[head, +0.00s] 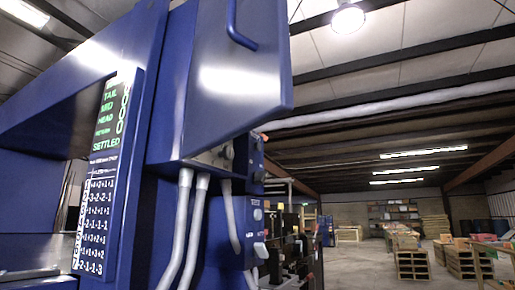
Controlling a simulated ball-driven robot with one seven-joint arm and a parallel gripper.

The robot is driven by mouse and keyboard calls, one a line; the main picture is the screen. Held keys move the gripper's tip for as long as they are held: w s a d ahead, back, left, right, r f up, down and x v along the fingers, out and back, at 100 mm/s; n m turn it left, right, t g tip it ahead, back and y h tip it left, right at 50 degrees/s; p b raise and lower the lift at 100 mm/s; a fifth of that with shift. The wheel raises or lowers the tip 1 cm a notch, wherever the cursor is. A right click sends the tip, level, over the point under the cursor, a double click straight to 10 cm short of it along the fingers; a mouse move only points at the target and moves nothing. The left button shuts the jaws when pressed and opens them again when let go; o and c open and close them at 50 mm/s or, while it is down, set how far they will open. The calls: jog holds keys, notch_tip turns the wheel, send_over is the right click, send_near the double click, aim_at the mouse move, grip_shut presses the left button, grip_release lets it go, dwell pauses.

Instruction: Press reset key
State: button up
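A tall blue machine (210,85) fills the left half of the head view. A narrow blue control box (247,230) is on its right side, with a small label (256,203), a round pale knob or button (258,215) and a white key-like part (260,249) lower down. I cannot read the label, so I cannot tell which part is the reset key. My gripper is not in view.
Grey conduits (183,230) hang down the machine's front. A blue panel with a handle (240,25) juts out at the upper right of the machine. Pallets with boxes (411,263) stand at the right. Open floor (360,265) lies between them and the machine.

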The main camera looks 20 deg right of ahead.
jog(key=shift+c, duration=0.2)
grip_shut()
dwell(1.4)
